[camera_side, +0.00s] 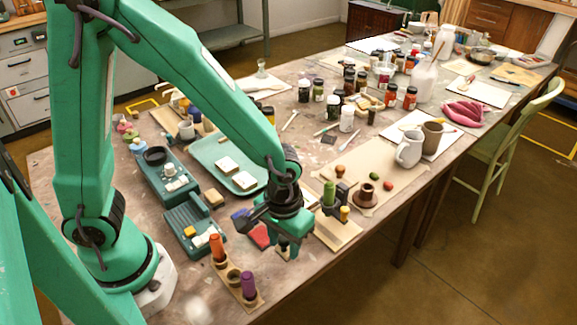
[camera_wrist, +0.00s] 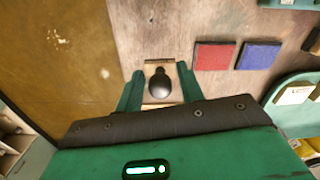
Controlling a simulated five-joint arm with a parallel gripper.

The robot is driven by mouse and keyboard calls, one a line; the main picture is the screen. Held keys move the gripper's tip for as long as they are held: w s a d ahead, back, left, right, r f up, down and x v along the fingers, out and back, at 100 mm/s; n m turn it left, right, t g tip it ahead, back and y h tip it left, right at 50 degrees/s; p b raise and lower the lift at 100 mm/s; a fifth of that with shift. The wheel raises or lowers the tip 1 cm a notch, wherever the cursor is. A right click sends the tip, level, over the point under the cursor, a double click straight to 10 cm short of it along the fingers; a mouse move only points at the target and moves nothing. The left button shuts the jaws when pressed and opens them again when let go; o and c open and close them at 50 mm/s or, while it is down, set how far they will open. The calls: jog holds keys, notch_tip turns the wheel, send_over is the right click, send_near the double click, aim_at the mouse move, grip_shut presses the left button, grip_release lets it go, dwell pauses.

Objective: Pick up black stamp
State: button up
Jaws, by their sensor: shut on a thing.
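The black stamp (camera_wrist: 159,84) has a dark rounded knob on a pale wooden base and shows between my fingers in the wrist view. My gripper (camera_wrist: 159,90) is shut on it, with a green finger on each side. In the side view my gripper (camera_side: 284,250) points down low at the table's near edge, right of the red pad. There the stamp is mostly hidden by the fingers. I cannot tell if its base still touches the table.
A red pad (camera_wrist: 214,56) and a blue pad (camera_wrist: 259,55) lie beside the gripper. A wooden holder with orange and purple handles (camera_side: 248,285) stands at the near left. A board (camera_side: 338,236) with green and yellow pieces is close on the right. A teal tray (camera_side: 213,150) lies behind.

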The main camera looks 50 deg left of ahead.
jog(key=shift+r, duration=3.5)
jog(key=shift+o, duration=0.4)
jog(key=o, duration=0.3)
jog(key=shift+c, duration=1.2)
jog(key=shift+w+a, duration=0.1)
jog(key=shift+a, duration=0.4)
jog(key=a+f, duration=0.2)
jog(key=a, duration=1.2)
jog(key=shift+a, duration=0.15)
